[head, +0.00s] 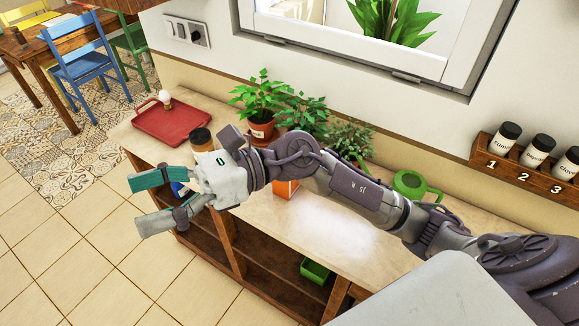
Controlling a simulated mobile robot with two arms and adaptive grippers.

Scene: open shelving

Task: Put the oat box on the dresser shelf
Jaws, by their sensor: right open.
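My right gripper (140,205) reaches in from the right over the dresser and points left, its two fingers spread apart with nothing between them. It is in front of the dresser's left part, beyond the front edge. An orange box (285,189) stands on the dresser top, mostly hidden behind my right arm; I cannot read a label, so I cannot tell whether it is the oat box. The dresser (285,231) has a pale top and brown open shelves (265,262) below. My left gripper is not in view.
A red tray (170,123) with a light bulb-like item (165,97) is at the far left of the top. A green container (315,271) sits on a lower shelf. A spice rack (520,168) is on the wall.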

